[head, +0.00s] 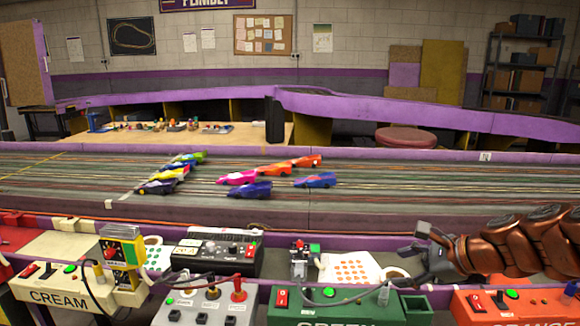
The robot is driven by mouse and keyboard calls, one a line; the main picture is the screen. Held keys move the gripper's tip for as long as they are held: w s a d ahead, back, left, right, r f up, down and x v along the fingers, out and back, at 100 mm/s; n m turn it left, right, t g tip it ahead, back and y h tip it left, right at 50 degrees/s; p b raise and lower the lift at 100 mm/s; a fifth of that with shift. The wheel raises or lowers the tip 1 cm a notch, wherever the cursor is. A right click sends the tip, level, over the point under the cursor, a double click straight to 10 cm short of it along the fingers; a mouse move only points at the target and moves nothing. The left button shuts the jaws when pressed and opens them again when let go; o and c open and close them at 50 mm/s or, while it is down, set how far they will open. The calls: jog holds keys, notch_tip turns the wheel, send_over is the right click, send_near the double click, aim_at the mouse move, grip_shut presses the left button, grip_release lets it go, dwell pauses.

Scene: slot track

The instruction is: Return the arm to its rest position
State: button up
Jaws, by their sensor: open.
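My gripper (428,254) is in the head view at the lower right, on the end of my reddish-brown arm (520,243). Its dark fingers point left and are open, and I see nothing between them. It is above the counter near the green control box (340,308) and the orange control box (515,304). I cannot tell from this view whether the gripper touches anything.
Several slot cars (240,178) stand on the grey multi-lane track (400,190) behind the counter. Along the front are the cream control box (65,293), a grey switch box (205,306) and a black console (215,250). Cables run between the boxes.

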jog(key=s+a+r+n+g+h+p, duration=0.1)
jog(key=s+a+r+n+g+p, duration=0.45)
jog(key=s+a+n+p, duration=0.6)
jog(key=s+d+r+n+g+h+p, duration=0.2)
jog(key=s+r+n+p, duration=0.2)
jog(key=s, duration=0.6)
jog(key=s+d+r+n+g+h+p, duration=0.2)
jog(key=s+d+r+n+h+p, duration=0.1)
jog(key=s, duration=0.6)
jog(key=r+n+p, duration=0.1)
jog(key=n+p, duration=0.1)
jog(key=p, duration=0.1)
jog(key=shift+s+h, duration=0.3)
jog(key=shift+s, duration=0.1)
